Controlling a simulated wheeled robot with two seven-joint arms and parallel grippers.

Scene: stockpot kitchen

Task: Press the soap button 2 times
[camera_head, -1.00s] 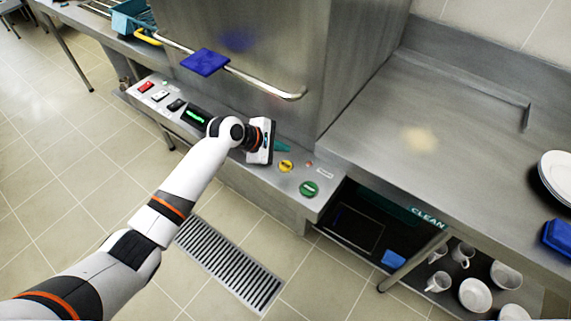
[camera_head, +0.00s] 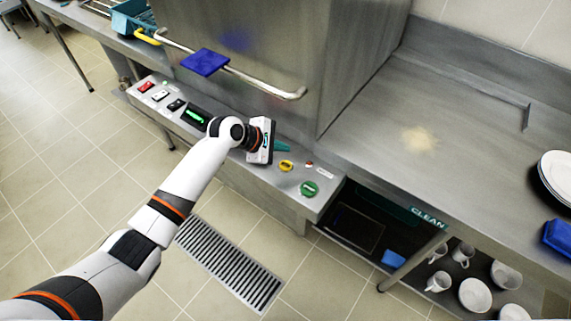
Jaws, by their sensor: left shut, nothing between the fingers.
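The control panel (camera_head: 235,157) runs along the front of the steel dishwasher. It carries a red switch (camera_head: 146,87), a white switch (camera_head: 160,95), a black switch (camera_head: 177,104), a green-lit display (camera_head: 194,115), a yellow button (camera_head: 286,166) and a green button (camera_head: 309,188). I cannot read which one is the soap button. My left gripper (camera_head: 266,142) is shut and empty over the panel, between the display and the yellow button. Its body hides its fingertips and the panel beneath, so contact cannot be told. A teal patch (camera_head: 282,146) shows beside it. My right gripper is out of view.
A handle bar (camera_head: 270,87) with a blue cloth (camera_head: 205,62) crosses the dishwasher front above the panel. A steel counter (camera_head: 430,110) stands at right with plates (camera_head: 556,177). Cups and bowls sit on the shelf below. A floor grate (camera_head: 230,263) lies in front.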

